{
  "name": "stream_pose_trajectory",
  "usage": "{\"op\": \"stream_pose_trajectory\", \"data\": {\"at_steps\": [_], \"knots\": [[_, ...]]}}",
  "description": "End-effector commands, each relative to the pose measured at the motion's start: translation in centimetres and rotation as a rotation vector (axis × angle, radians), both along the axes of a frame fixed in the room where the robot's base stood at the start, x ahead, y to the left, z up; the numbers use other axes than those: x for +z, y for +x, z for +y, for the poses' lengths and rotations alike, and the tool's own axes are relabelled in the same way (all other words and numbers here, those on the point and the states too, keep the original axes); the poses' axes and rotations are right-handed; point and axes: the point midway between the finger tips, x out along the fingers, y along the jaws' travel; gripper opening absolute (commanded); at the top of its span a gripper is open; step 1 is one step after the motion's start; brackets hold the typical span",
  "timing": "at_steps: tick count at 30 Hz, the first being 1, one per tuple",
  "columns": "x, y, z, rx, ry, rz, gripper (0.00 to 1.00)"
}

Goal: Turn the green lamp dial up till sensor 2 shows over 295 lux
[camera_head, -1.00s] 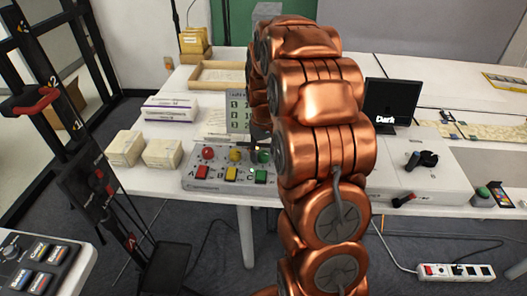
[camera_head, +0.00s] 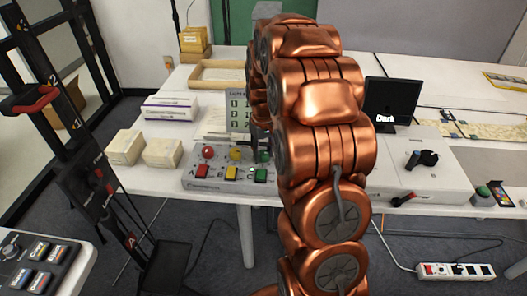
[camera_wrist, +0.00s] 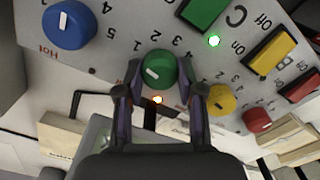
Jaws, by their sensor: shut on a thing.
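The green dial (camera_wrist: 158,68) sits on the grey control box (camera_head: 216,182), and its white mark points toward the lower left in the wrist view. My gripper (camera_wrist: 160,74) has its two fingers on either side of the dial, closed on it. In the head view the green dial (camera_head: 264,157) is mostly hidden by my arm. The lux display (camera_head: 238,108) stands behind the box. It has several rows of digits, partly covered by my arm and too small to read surely.
Beside the green dial are a yellow dial (camera_wrist: 221,99), a red dial (camera_wrist: 256,120) and a blue dial (camera_wrist: 68,25). Green (camera_wrist: 203,12), yellow (camera_wrist: 270,50) and red (camera_wrist: 303,85) buttons are close by. A green light (camera_wrist: 214,41) is lit. Pale boxes (camera_head: 162,153) stand to the left.

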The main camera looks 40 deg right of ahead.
Motion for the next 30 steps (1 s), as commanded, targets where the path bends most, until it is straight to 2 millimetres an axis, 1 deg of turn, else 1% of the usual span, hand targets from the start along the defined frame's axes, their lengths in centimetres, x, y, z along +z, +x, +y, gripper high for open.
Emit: {"op": "stream_pose_trajectory", "data": {"at_steps": [8, 21, 30], "knots": [[-0.13, 0.02, -0.07, -0.143, -0.001, -0.001, 0.02], [-0.05, -0.04, -0.06, -0.484, -0.001, 0.0, 0.02], [-0.01, -0.03, -0.06, -0.63, -0.001, 0.0, 0.02]]}}
